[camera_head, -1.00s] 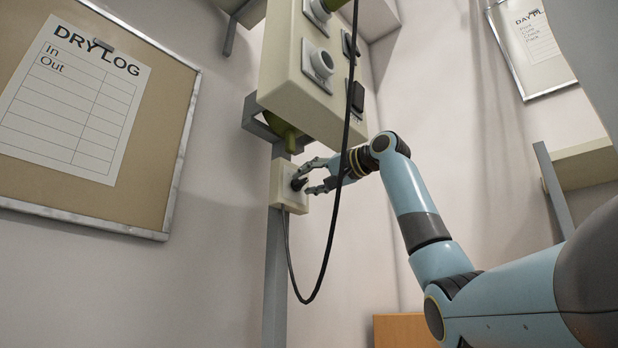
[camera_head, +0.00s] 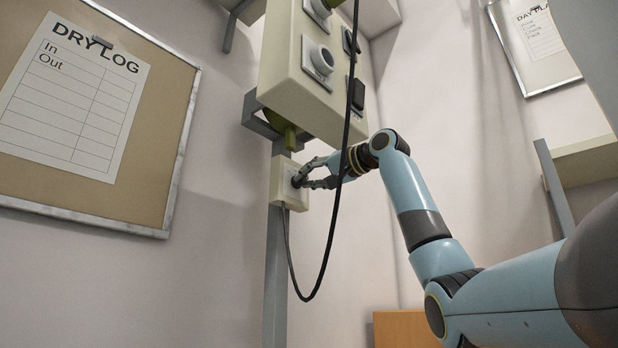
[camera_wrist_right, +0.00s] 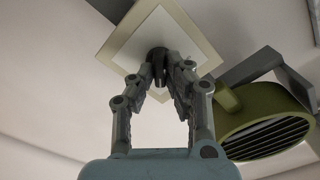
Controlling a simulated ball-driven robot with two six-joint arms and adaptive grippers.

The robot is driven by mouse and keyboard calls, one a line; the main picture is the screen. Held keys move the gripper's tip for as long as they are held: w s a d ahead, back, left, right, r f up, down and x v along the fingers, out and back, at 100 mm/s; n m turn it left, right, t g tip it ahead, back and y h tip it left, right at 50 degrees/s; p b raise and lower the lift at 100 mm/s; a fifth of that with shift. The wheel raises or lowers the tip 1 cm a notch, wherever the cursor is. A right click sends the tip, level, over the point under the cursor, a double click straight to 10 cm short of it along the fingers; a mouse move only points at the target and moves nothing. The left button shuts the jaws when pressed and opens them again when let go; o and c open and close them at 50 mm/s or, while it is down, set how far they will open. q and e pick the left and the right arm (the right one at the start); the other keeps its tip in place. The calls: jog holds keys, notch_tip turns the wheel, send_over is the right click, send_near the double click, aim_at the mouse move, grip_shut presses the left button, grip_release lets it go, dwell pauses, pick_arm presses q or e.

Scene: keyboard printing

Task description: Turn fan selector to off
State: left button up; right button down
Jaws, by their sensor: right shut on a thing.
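The fan selector is a small dark knob (camera_wrist_right: 157,58) on a cream square wall box (camera_head: 284,190), which is fixed to a grey upright post below a larger control box. My right gripper (camera_head: 301,180) reaches in from the right and its fingers are closed around the knob. In the right wrist view my right gripper (camera_wrist_right: 160,68) has both fingertips drawn together on the knob, which partly hides it. Markings on the selector plate are too small or covered to read. My left gripper is not in view.
A larger cream control box (camera_head: 310,70) with knobs and a switch hangs above. A black cable (camera_head: 335,210) loops in front of my right wrist. A green vent (camera_wrist_right: 265,122) is beside the wall box. A dry log board (camera_head: 90,110) hangs at left.

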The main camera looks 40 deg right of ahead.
jog(key=n+p, duration=0.2)
jog(key=n, duration=0.1)
jog(key=shift+r+p, duration=0.15)
jog(key=shift+p, duration=0.2)
jog(key=n+p, duration=0.7)
jog(key=n, duration=0.4)
jog(key=shift+p, duration=0.35)
jog(key=shift+a+n+p, duration=0.1)
jog(key=shift+n+p, duration=0.9)
jog(key=shift+n, duration=0.7)
jog(key=shift+f, duration=0.2)
jog(key=c, duration=1.3)
grip_release()
jog(key=shift+c, duration=0.2)
jog(key=shift+r, duration=0.15)
notch_tip(320, 180, up, 10)
